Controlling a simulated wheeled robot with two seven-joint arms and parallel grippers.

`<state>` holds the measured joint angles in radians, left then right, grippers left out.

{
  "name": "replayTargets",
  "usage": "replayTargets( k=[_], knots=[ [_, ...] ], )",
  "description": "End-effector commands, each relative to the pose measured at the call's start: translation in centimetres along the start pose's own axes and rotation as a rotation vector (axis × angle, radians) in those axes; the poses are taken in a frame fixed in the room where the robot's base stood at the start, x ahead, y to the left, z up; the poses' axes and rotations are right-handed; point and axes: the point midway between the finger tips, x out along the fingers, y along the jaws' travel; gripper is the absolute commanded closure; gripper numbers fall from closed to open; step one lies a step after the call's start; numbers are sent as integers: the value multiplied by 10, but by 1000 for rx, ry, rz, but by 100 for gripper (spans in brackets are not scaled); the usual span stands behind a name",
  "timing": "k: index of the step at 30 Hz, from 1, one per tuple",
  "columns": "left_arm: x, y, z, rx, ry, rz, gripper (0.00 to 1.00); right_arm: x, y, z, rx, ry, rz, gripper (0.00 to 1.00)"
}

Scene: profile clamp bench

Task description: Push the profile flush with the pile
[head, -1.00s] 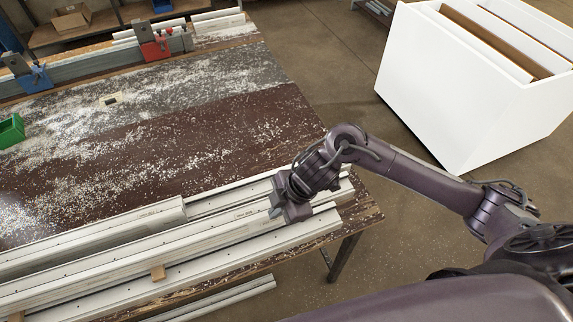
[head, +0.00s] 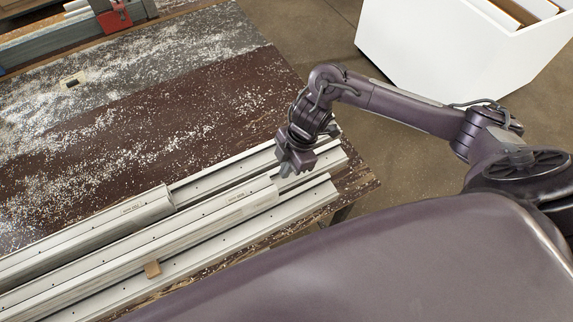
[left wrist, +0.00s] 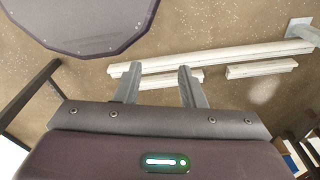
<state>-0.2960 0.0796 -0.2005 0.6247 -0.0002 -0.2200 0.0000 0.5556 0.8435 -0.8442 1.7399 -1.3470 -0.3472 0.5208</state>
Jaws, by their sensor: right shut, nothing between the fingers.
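Long white-grey profiles lie side by side in a pile on the near part of the bench. A rear profile (head: 120,219) has its right end well left of the others. A front upper profile (head: 215,217) ends farther right, and lower profiles (head: 318,193) reach out beyond it. My right gripper (head: 285,172) is shut and empty, pointing down at the right part of the pile, close to the front upper profile's end. Whether it touches is hard to tell. My left gripper (left wrist: 154,80) shows only in the left wrist view, fingers apart and empty above the floor.
The brown bench top (head: 190,125) behind the pile is strewn with white chips. A red clamp (head: 115,15) stands at the back. A white bin (head: 440,60) stands beyond the bench on the right.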

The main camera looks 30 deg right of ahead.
Motion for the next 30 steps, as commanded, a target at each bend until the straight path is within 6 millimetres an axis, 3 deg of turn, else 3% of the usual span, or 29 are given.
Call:
replayTargets(
  k=[4, 11, 16, 30],
  knots=[
    [14, -2, -16, 0, 25, -3, 64, 15, 0, 5, 0, 0, 0, 100],
    [31, 2, 9, 0, -8, 1, 64, 31, 0, 10, 0, 0, 0, 100],
    [27, 3, 20, 0, -26, 3, 64, 30, 0, -5, -1, 3, 0, 100],
    [28, 1, 3, 0, -1, 0, 64, 42, 0, -39, -1, 4, 0, 100]
  ],
)
